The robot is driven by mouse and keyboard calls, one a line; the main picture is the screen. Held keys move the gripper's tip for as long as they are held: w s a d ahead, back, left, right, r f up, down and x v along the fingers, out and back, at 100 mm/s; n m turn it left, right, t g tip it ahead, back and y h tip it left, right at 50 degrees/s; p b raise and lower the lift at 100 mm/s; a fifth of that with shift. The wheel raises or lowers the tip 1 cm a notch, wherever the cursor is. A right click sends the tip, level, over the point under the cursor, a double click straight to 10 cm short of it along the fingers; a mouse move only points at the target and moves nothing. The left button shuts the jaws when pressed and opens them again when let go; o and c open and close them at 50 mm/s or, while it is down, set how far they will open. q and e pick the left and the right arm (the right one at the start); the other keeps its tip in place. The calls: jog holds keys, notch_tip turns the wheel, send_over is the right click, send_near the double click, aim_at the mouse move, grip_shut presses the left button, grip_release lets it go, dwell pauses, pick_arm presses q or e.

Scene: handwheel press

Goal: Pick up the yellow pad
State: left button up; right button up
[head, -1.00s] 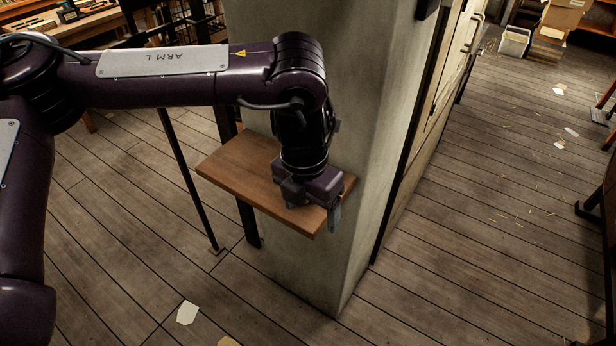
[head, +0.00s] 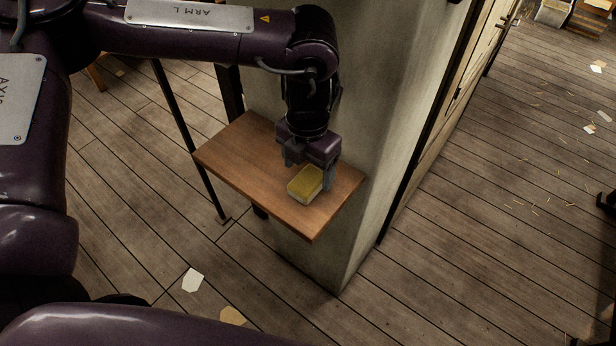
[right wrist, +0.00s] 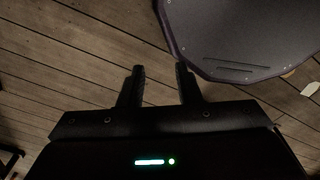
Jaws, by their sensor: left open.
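The yellow pad (head: 305,184), a small block with a yellow top and paler sides, lies on a brown wooden shelf (head: 235,157) near its front right edge. My left gripper (head: 309,174) is open, pointing down just behind and over the pad. One finger is at the pad's upper left and the other at its right. I cannot tell whether the fingers touch it or how high they are above the shelf. My right gripper (right wrist: 160,72) shows in the right wrist view with its fingers apart and nothing between them, above the floor.
The shelf is fixed against a pale pillar (head: 375,130), close to my left gripper. A thin dark post (head: 190,140) stands left of the shelf. Paper scraps (head: 192,280) lie on the plank floor. The rest of the shelf top is bare.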

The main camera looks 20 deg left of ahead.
aim_at(308, 179)
pick_arm(q)
notch_tip(308, 179, down, 3)
jog(key=shift+w+p, duration=0.15)
jog(key=shift+p, duration=0.2)
jog(key=c, duration=1.1)
jog(key=shift+c, duration=0.2)
pick_arm(e)
jog(key=shift+w+a+r, duration=0.1)
jog(key=shift+w+r, duration=0.7)
jog(key=shift+w, duration=0.05)
pick_arm(q)
jog(key=shift+r, duration=0.1)
